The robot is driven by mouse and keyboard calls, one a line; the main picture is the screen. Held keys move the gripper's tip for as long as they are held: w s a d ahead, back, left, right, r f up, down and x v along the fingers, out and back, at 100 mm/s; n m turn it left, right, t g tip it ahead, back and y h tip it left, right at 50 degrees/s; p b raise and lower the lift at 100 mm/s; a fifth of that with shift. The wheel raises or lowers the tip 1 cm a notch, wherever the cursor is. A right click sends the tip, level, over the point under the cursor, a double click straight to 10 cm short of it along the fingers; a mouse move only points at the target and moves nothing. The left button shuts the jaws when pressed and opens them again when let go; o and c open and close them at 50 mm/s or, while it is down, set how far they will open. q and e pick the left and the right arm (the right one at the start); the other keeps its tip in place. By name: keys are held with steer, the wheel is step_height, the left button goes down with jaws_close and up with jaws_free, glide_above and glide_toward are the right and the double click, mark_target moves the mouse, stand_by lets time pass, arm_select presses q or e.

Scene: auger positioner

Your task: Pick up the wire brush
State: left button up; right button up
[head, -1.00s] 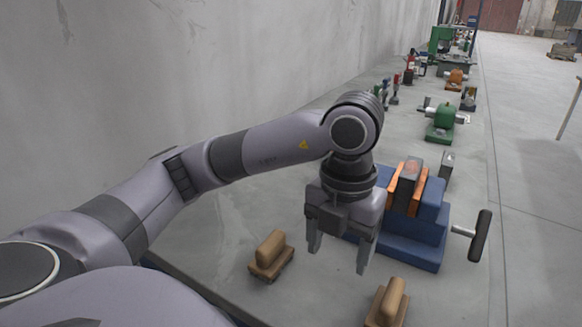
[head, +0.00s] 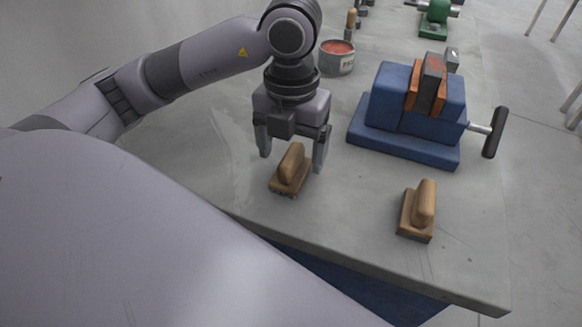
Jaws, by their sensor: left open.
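Two similar brown blocks with rounded handles, which look like wire brushes, rest on the grey table (head: 345,215). The left wire brush (head: 291,170) is near the front edge, directly below my left gripper (head: 292,162). My left gripper is open, pointing down, with one finger to each side of that brush's far end; I cannot tell whether they touch it. The other wire brush (head: 418,210) stands apart to the right, also near the front edge. Bristles are barely visible. My right gripper is not in view.
A blue vise (head: 405,125) with orange jaws stands behind the right brush, its handle (head: 495,132) sticking out to the right. A tin with red contents (head: 336,58) is behind the gripper. A green machine (head: 435,20) is farther back. The table between the brushes is clear.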

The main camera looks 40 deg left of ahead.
mark_target(292, 154)
arm_select(q)
step_height(292, 154, down, 4)
steer(key=shift+r, duration=0.25)
steer(key=shift+c, duration=0.3)
steer(key=c, duration=1.3)
steer(key=shift+o, duration=0.2)
steer(key=shift+r, duration=0.1)
step_height(292, 154, up, 20)
steer(key=p, duration=0.4)
